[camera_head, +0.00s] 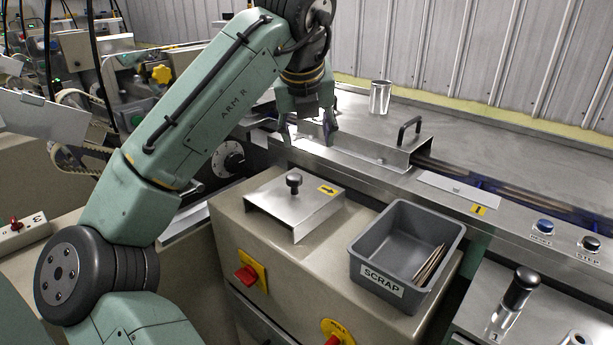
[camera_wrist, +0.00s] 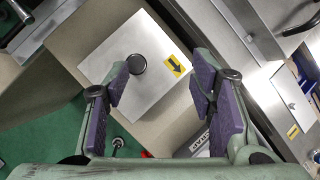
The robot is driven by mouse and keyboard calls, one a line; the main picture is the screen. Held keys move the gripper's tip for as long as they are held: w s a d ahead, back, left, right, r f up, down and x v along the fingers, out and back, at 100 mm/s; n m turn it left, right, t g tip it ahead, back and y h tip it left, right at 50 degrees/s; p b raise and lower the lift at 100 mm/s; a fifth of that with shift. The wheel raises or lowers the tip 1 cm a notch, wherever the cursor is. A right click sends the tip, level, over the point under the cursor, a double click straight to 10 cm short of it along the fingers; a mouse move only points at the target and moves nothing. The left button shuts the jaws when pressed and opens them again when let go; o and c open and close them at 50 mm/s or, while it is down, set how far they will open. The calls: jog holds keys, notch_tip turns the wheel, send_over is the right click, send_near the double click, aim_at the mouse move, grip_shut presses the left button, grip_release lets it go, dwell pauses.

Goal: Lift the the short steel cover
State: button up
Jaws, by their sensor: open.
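The short steel cover (camera_head: 300,208) is a bent metal sheet with a black knob (camera_head: 294,181) and a yellow arrow label. It rests on the beige cabinet top. In the wrist view the cover (camera_wrist: 145,95) lies beneath my fingers, with its knob (camera_wrist: 137,64) seen between the fingertips, nearer the left one. My gripper (camera_head: 308,132) is open and empty, pointing down. In the head view it appears above and beyond the cover, apart from the knob. The wrist view shows both purple-padded fingers (camera_wrist: 160,80) spread wide.
A grey SCRAP bin (camera_head: 385,215) holding thin sticks stands right of the cover. Behind, a longer steel cover with a black handle (camera_head: 408,130) sits on the machine line. A metal cup (camera_head: 380,97) stands farther back. Red knobs (camera_head: 245,277) are on the cabinet front.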

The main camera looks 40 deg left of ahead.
aim_at(294, 177)
jog(key=shift+m+g, duration=0.4)
jog(key=shift+g, duration=0.5)
jog(key=f, duration=0.2)
jog(key=a+f, duration=0.1)
jog(key=f, duration=0.1)
jog(key=s+a+f, duration=0.1)
jog(key=f, duration=0.1)
jog(key=shift+s+a, duration=0.1)
jog(key=shift+a, duration=0.1)
jog(key=shift+p+x, duration=0.8)
jog(key=shift+x, duration=1.95)
jog(key=shift+d, duration=0.2)
jog(key=shift+c, duration=0.2)
grip_shut()
jog(key=shift+r, duration=0.1)
